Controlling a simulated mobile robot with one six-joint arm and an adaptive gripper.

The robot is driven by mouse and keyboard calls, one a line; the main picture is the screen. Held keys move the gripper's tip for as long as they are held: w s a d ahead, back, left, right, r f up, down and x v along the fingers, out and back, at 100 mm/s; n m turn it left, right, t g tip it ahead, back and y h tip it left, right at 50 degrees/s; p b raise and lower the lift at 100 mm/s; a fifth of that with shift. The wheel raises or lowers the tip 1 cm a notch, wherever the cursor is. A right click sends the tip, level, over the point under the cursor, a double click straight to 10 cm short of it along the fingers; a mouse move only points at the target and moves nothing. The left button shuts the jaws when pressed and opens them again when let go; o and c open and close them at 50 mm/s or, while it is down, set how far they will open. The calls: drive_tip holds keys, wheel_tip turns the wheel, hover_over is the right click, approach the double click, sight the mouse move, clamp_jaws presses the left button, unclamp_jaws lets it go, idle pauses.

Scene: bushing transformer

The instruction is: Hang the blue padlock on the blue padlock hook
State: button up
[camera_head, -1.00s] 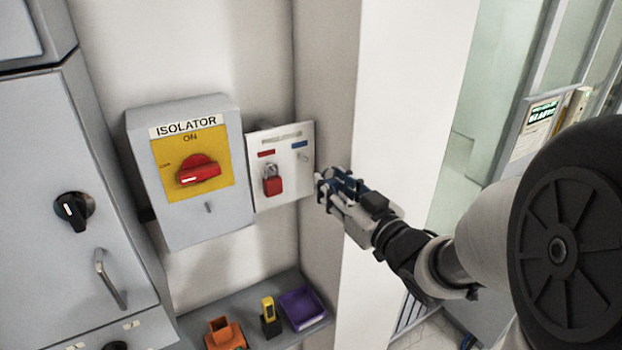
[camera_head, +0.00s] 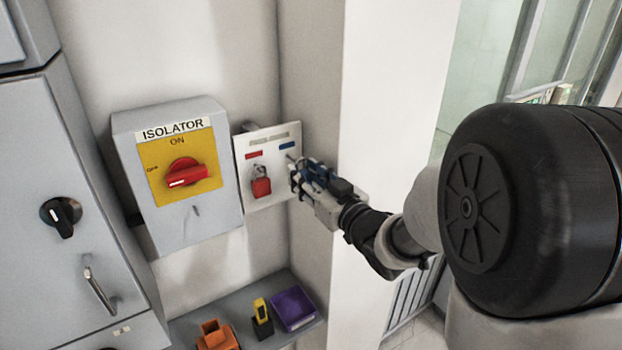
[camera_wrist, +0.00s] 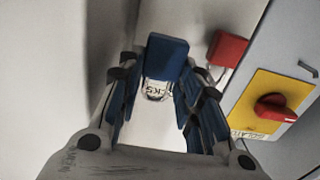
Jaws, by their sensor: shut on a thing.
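The blue padlock (camera_wrist: 167,58) is between my gripper's fingers in the wrist view, with its metal shackle (camera_wrist: 155,92) showing. My gripper (camera_head: 298,178) is shut on it, right against the right part of the white padlock board (camera_head: 262,202) in the head view. The blue label (camera_head: 287,145) marks the blue hook (camera_head: 290,158), which is small and partly covered by my gripper. I cannot tell whether the shackle touches or is around the hook. The padlock is hard to make out in the head view.
A red padlock (camera_head: 261,186) hangs on the board under a red label. The isolator box (camera_head: 190,218) with its red switch stands to the left. Below is a shelf (camera_head: 185,330) with orange, yellow-black and purple items. A wall corner is close on the right.

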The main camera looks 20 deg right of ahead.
drive_tip(key=shift+x, duration=1.3)
drive_tip(key=shift+w+a+f+b, duration=0.25)
drive_tip(key=shift+w+f+b, duration=0.35)
drive_tip(key=shift+w, duration=0.15)
drive_tip(key=o, duration=1.2)
